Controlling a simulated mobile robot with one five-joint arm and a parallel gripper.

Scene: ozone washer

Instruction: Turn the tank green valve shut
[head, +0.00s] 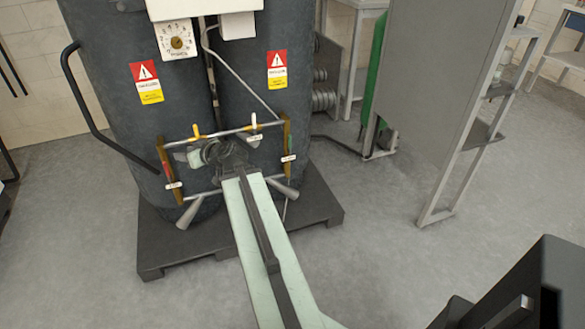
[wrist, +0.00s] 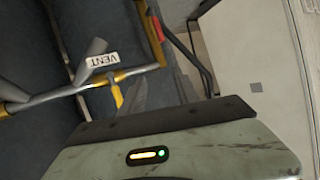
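Two dark tanks (head: 110,90) stand side by side, with a pipe frame (head: 225,133) on their front. The frame bears a yellow handle (head: 196,131), a white-looking handle (head: 254,124) and long ochre side pieces (head: 288,137), with some red on the left one. I cannot make out a clearly green valve handle; my arm covers part of the frame. My gripper (head: 208,153) is at the frame's left half, below the yellow handle. In the wrist view, a yellow handle (wrist: 117,95) and a VENT label (wrist: 102,60) are close ahead. The finger opening is not clear.
The tanks stand on a dark pallet (head: 160,250). A grey cabinet (head: 435,90) stands to the right, with a green cylinder (head: 374,75) behind it. A curved black rail (head: 95,115) is at the left.

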